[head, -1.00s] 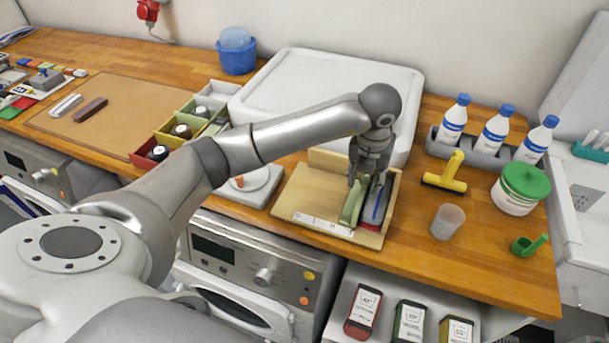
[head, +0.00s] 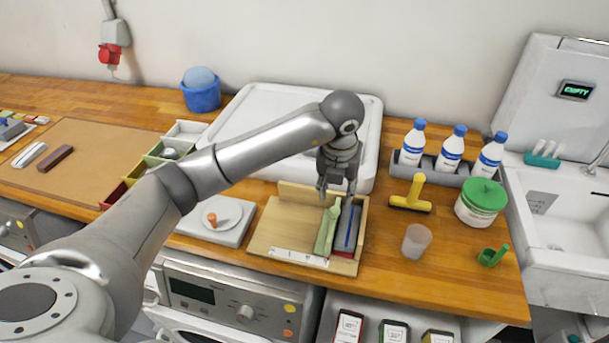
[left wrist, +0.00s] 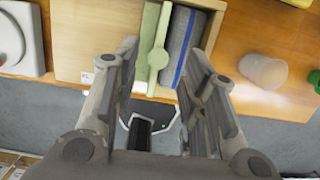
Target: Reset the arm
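My left gripper (head: 337,193) is open, pointing down above the wooden tray (head: 275,233). In the left wrist view its two fingers (left wrist: 168,75) stand wide apart with nothing gripped between them. Under it in the tray lie a pale green strip-like item (head: 325,232), with a round bulge in the left wrist view (left wrist: 158,58), and a grey item with a blue stripe (head: 349,227) beside it. The fingertips look a little above these items. My right gripper is not in view.
A large white lidded box (head: 262,100) stands behind the arm. To the right are white bottles in a grey rack (head: 433,170), a yellow-handled tool (head: 411,195), a translucent cup (head: 416,241), a green-lidded tub (head: 481,203) and a green scoop (head: 493,256). A white plate (head: 221,214) is left of the tray.

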